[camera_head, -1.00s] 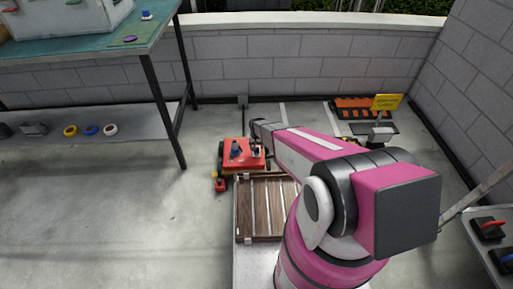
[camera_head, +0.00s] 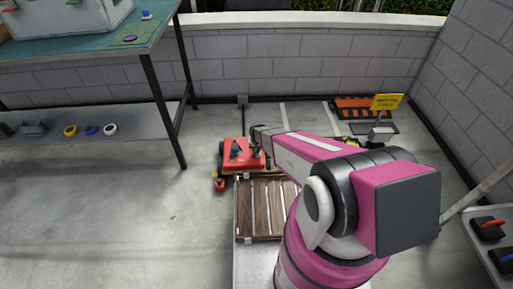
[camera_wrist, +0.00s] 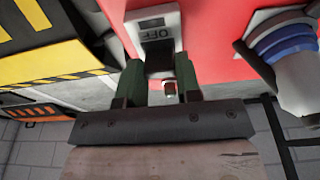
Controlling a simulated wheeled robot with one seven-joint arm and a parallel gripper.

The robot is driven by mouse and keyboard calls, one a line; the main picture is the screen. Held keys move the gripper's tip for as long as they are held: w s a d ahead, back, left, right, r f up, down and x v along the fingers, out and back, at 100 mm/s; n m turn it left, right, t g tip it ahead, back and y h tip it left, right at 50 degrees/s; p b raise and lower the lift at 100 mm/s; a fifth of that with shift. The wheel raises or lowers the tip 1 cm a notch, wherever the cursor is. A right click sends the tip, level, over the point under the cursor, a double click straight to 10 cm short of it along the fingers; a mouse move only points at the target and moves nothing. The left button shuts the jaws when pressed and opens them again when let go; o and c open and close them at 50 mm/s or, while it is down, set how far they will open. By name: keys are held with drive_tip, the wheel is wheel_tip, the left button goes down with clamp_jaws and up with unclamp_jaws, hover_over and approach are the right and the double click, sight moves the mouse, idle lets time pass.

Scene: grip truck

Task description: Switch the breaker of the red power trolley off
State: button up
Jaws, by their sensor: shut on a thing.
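The red power trolley (camera_head: 241,154) stands on the floor beyond the wooden slatted platform in the head view. Its red face (camera_wrist: 215,40) fills the top of the wrist view. On that face is a grey breaker plate marked OFF (camera_wrist: 155,33), with a dark breaker lever (camera_wrist: 160,63) below the label in the picture. My gripper (camera_wrist: 160,78) has its two dark green fingers on either side of the lever and is shut on it. A small red and white part (camera_wrist: 169,88) shows between the fingers. In the head view my arm hides part of the trolley's right side.
A grey and blue connector (camera_wrist: 285,50) sits right of the breaker in the wrist view. The wooden slatted platform (camera_head: 245,215) lies before the trolley. A workbench (camera_head: 100,50) stands left, and a yellow sign (camera_head: 386,102) back right. The left floor is open.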

drive_tip(key=shift+s+f+t, duration=0.15)
drive_tip(key=shift+s+t, duration=0.2)
drive_tip(key=shift+t, duration=0.45)
drive_tip(key=shift+s+f+t, duration=0.1)
drive_tip(key=shift+s+t, duration=0.25)
drive_tip(key=shift+t, duration=0.45)
drive_tip(key=o, duration=0.9)
drive_tip(key=shift+r, duration=0.1)
drive_tip(key=v, duration=1)
drive_tip(key=shift+s+r, duration=0.2)
drive_tip(key=shift+r, duration=0.05)
